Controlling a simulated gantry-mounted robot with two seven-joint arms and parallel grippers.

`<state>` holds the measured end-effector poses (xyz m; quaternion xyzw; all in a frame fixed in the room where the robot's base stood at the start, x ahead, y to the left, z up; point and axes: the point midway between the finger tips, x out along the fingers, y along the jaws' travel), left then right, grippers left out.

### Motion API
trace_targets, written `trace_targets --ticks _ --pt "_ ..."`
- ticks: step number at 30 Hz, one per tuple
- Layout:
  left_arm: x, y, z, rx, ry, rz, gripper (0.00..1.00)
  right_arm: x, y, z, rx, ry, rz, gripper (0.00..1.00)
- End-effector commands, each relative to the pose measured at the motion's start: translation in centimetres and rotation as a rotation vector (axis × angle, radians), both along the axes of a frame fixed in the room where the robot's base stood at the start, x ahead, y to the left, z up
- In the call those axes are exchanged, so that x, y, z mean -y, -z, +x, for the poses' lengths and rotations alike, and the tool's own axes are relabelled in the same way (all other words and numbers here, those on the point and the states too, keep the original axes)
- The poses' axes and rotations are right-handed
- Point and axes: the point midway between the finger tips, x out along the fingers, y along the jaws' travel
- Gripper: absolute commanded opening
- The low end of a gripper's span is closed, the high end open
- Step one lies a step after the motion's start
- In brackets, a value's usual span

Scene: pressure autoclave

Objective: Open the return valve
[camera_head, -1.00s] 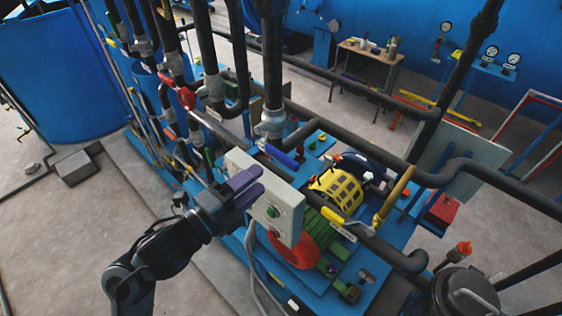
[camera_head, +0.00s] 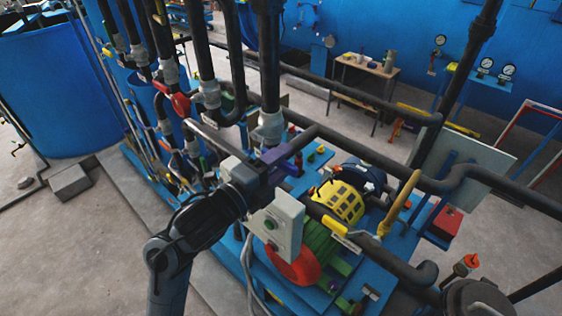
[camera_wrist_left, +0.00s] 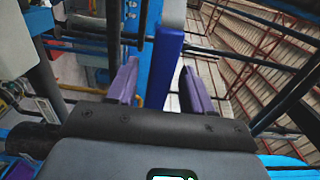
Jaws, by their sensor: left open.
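The blue valve handle (camera_wrist_left: 167,65) stands upright in the left wrist view, between the two purple fingers of my left gripper. The gripper is open, with a clear gap to the right finger; the left finger is closer to the handle. In the head view my left gripper (camera_head: 287,156) is at the handle, beside the vertical grey-jointed pipe and above the grey control box (camera_head: 280,222). The fingers and wrist hide most of the handle there. No label shows which valve is the return valve. My right gripper is not in view.
A yellow-handled valve (camera_head: 336,226) and a yellow slotted guard (camera_head: 340,203) lie to the right. Dark pipes (camera_head: 415,182) run close beside and behind the gripper. A red valve (camera_head: 180,104) is on the pipes at left. The floor at left is free.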

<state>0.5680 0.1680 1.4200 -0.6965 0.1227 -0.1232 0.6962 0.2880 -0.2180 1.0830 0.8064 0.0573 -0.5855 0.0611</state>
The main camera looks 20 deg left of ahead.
Motion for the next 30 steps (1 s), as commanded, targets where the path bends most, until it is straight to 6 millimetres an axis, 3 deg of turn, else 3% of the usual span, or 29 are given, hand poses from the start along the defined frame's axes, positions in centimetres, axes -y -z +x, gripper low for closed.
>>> trace_targets --ticks 12,22,30 --pt "0.18 0.05 0.43 -0.001 0.0 0.001 0.5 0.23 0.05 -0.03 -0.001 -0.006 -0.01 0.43" --pt "0.16 0.04 0.41 -0.001 0.0 0.001 0.0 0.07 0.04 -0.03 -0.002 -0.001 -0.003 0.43" --pt "0.19 -0.01 0.47 -0.002 0.001 -0.002 0.0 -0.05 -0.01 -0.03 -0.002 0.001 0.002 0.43"
